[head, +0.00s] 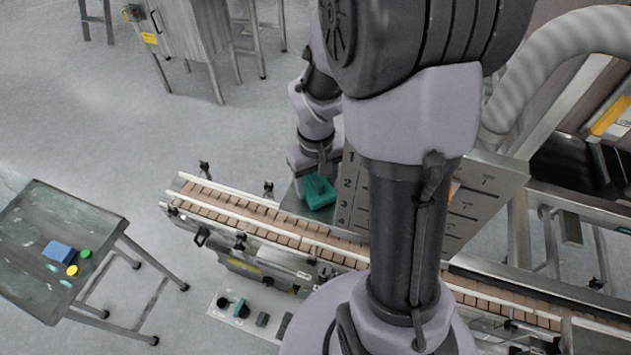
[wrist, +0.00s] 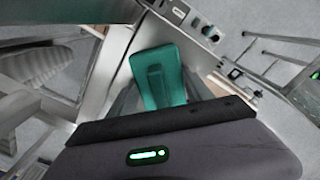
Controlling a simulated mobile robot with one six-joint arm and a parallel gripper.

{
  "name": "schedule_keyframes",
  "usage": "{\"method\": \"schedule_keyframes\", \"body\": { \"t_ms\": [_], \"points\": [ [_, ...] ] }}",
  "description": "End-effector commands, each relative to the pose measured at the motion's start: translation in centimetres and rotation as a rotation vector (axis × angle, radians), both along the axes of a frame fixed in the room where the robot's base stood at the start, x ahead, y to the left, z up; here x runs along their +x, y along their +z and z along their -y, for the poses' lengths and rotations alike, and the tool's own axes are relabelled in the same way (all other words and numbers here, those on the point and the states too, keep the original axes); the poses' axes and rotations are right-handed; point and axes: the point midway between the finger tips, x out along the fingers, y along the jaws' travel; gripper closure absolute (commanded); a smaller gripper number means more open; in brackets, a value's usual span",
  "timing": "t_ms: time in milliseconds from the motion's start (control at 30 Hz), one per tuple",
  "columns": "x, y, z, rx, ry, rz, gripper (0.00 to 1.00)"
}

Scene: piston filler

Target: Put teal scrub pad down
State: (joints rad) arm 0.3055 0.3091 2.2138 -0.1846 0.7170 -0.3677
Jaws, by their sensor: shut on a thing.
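The teal scrub pad (head: 319,192) is at the end of my gripper (head: 312,178), by the far side of the conveyor in the head view. The pad also shows in the wrist view (wrist: 158,76), just beyond the dark edge of my gripper. My gripper is shut on the pad. Its fingertips are mostly hidden, and I cannot tell whether the pad touches a surface beneath it.
The conveyor (head: 262,220) with rails runs across the middle. A numbered metal panel (head: 460,205) stands right of the pad, partly behind my arm. A side table (head: 40,255) at left holds a blue block (head: 58,252) and small yellow and green caps. Open floor lies between.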

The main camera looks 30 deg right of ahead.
Motion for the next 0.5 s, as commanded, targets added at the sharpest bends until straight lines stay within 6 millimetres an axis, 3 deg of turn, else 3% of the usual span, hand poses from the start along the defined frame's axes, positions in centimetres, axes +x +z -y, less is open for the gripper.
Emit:
{"method": "schedule_keyframes", "body": {
  "t_ms": [133, 167, 233, 267, 500],
  "points": [
    [0.01, -0.47, 0.00, 0.000, 0.000, 0.000, 0.86],
    [0.00, -0.41, 0.00, 0.000, 0.000, 0.000, 0.38],
    [0.00, -0.33, 0.00, 0.000, 0.000, 0.000, 0.24],
    [0.00, -0.32, 0.00, 0.000, 0.000, 0.000, 0.20],
    [0.00, -0.30, 0.00, 0.000, 0.000, 0.000, 0.20]
  ]
}}
